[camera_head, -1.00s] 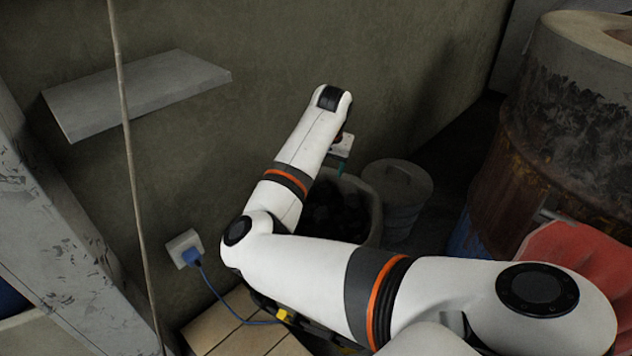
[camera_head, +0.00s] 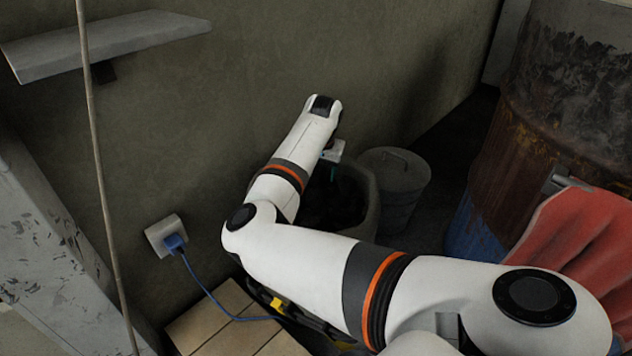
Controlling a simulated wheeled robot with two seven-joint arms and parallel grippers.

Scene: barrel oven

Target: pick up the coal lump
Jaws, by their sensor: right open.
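Dark coal lumps (camera_head: 335,203) lie in a round grey bucket (camera_head: 370,205) by the wall, and I cannot make out single lumps in the shade. My right arm reaches across the view from the lower right. My right gripper (camera_head: 331,172) points down over the bucket, above the coal. Its fingers are mostly hidden behind my forearm and wrist, and only a small white and teal part shows. It is open and I see nothing held in it. My left gripper is not in view.
A lidded metal bin (camera_head: 398,180) stands right of the bucket. The rusty barrel (camera_head: 540,130) with a red cloth (camera_head: 575,240) is at the right. A wall socket (camera_head: 166,236) with a blue cable, a hanging rope (camera_head: 100,180) and a wall shelf (camera_head: 105,45) are at the left.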

